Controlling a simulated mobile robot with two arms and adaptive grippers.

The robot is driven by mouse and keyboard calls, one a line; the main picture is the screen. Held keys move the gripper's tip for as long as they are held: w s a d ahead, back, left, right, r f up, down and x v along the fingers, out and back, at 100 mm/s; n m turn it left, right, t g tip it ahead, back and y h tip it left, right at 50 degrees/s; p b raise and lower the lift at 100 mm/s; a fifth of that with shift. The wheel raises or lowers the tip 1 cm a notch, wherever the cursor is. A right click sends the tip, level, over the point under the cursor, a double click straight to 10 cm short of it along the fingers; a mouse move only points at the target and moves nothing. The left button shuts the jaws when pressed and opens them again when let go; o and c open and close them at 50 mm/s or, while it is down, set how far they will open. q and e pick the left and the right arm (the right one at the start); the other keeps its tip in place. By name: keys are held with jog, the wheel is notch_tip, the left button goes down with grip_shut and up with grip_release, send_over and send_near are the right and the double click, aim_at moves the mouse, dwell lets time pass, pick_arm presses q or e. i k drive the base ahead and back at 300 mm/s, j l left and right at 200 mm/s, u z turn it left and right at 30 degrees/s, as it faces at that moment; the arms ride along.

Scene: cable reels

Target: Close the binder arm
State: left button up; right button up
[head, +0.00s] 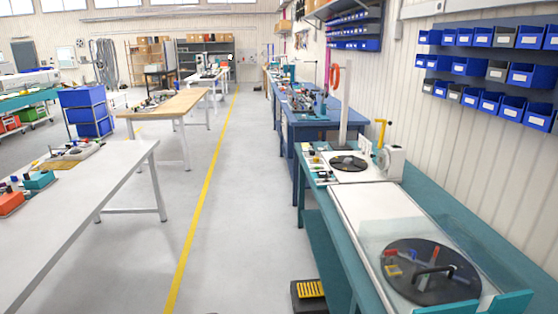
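Neither of my grippers is in view. On the teal bench at the right, a white machine bed holds a large dark disc (430,271) with a black bar-like handle (434,272) and small red, yellow and blue pieces on it. A clear cover seems to lie over it. Behind it is a smaller dark disc (348,163) on a white plate, beside a white upright housing (391,161). A yellow angled arm (381,134) stands upright there. I cannot tell for certain which part is the binder arm, or whether it is open or closed.
A wide grey floor aisle (230,190) with a yellow line is clear. A white table (75,215) stands at left, a wooden-topped table (165,103) behind it. A black pedal with a yellow top (310,289) sits by the teal bench (325,248). Blue bins (528,75) hang at right.

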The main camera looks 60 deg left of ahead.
aim_at(385, 122)
jog(key=u, duration=1.5)
jog(key=i+j+u, duration=0.3)
jog(key=i+j, duration=0.2)
jog(key=i+j+u, duration=0.25)
jog(key=i, duration=0.35)
jog(key=i+j+u, duration=0.3)
jog(key=i, duration=0.3)
jog(key=i+u, duration=0.3)
jog(key=i, duration=0.35)
jog(key=i+z, duration=0.15)
jog(key=i, duration=0.3)
jog(key=i+j+z, duration=0.15)
jog(key=i, duration=0.35)
jog(key=i+z, duration=0.15)
jog(key=i, duration=0.3)
jog(key=i+j+z, duration=0.15)
jog(key=i, duration=0.3)
jog(key=j, duration=0.1)
